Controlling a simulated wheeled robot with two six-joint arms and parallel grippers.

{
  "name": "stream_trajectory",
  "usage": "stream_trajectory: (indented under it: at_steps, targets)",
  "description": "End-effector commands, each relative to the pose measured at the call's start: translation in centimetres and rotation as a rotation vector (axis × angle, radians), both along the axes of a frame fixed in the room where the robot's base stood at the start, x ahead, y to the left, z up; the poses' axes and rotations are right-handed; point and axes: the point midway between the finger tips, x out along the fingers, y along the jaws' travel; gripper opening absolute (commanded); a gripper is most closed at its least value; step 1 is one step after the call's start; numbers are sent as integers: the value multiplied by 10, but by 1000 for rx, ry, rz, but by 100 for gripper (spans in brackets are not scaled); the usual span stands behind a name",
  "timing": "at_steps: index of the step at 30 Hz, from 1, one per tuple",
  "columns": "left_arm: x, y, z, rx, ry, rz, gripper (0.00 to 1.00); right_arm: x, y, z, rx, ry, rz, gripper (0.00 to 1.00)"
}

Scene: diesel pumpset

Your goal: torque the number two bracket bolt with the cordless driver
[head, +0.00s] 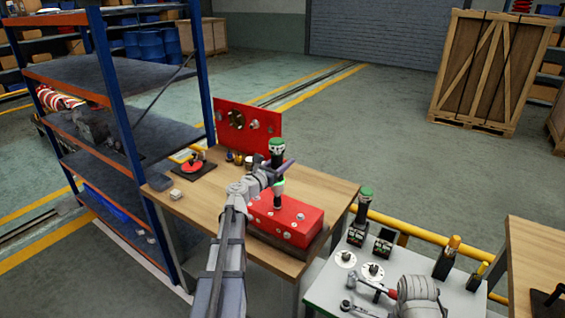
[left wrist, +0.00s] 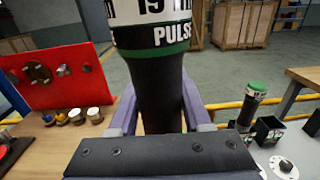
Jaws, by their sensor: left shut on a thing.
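My left gripper (head: 280,176) is shut on the cordless driver (head: 277,148), a dark tool with a green and white top. I cannot read a number at any bolt. My right gripper is not in view.
The block sits on a wooden table (head: 210,210) with a red upright panel (head: 249,130) behind. A blue-post shelf (head: 128,110) stands left. A grey bench (head: 325,290) at right holds a similar green-topped tool (head: 363,203). A yellow rail (head: 415,231) runs behind that bench.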

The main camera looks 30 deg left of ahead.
Motion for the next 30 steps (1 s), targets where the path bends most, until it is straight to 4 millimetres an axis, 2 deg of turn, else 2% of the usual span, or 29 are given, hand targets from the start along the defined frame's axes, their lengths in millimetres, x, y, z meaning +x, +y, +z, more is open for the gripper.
stream_trajectory:
  at_steps: [30]
  targets:
    - [0,0,-5,-1,-1,0,0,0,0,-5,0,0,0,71]
